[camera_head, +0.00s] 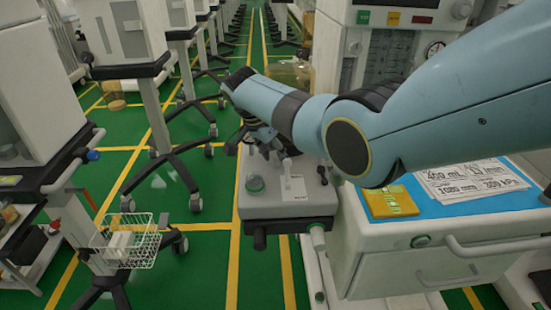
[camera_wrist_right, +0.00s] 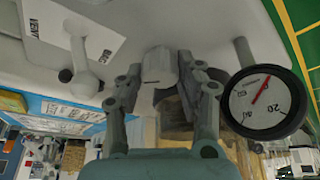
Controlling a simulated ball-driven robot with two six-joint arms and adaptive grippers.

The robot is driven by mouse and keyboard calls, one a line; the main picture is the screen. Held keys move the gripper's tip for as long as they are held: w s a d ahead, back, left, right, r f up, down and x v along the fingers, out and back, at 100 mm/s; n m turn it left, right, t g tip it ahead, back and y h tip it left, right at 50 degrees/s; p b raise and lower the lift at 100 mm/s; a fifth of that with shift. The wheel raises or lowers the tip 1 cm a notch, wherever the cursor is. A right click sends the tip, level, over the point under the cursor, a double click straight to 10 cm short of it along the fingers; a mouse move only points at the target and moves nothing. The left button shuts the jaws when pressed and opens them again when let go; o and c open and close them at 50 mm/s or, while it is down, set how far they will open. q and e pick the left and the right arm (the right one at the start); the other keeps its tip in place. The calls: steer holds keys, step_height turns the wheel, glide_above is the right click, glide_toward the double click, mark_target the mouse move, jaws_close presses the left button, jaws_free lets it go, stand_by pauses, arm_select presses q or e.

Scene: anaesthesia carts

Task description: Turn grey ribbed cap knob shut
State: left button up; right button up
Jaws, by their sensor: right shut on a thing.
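The grey ribbed cap knob (camera_wrist_right: 158,64) shows in the right wrist view, on the pale panel. My right gripper (camera_wrist_right: 160,78) has one finger on each side of it and is shut on it. In the head view, my right gripper (camera_head: 260,138) reaches down at the back of the grey unit (camera_head: 290,207). The knob cannot be made out there behind the gripper and arm. My left gripper is in neither view.
A round gauge (camera_wrist_right: 264,102) with a red needle is close to the right finger. A white lever (camera_wrist_right: 80,62) stands left of the gripper. A green-ringed knob (camera_head: 255,183) is on the grey unit. A blue-topped cart (camera_head: 449,183) with a yellow pad (camera_head: 390,202) is at the right.

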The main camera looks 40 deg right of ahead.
steer(key=shift+w+f+m+g+b, duration=0.15)
steer(key=shift+m+g+b, duration=0.25)
steer(key=shift+m+b, duration=0.5)
steer(key=m+g+b, duration=0.1)
steer(key=m+b, duration=0.2)
steer(key=m+g+y+b, duration=0.1)
steer(key=m+b, duration=0.2)
steer(key=m, duration=0.1)
steer(key=shift+w+d+g+b, duration=0.1)
steer(key=shift+g+b, duration=0.2)
steer(key=shift+b, duration=0.1)
steer(key=shift+m+g+y+b, duration=0.55)
steer(key=shift+m+b, duration=1.1)
steer(key=shift+m, duration=0.35)
steer(key=o, duration=1.1)
steer(key=shift+r, duration=0.2)
steer(key=shift+o, duration=0.2)
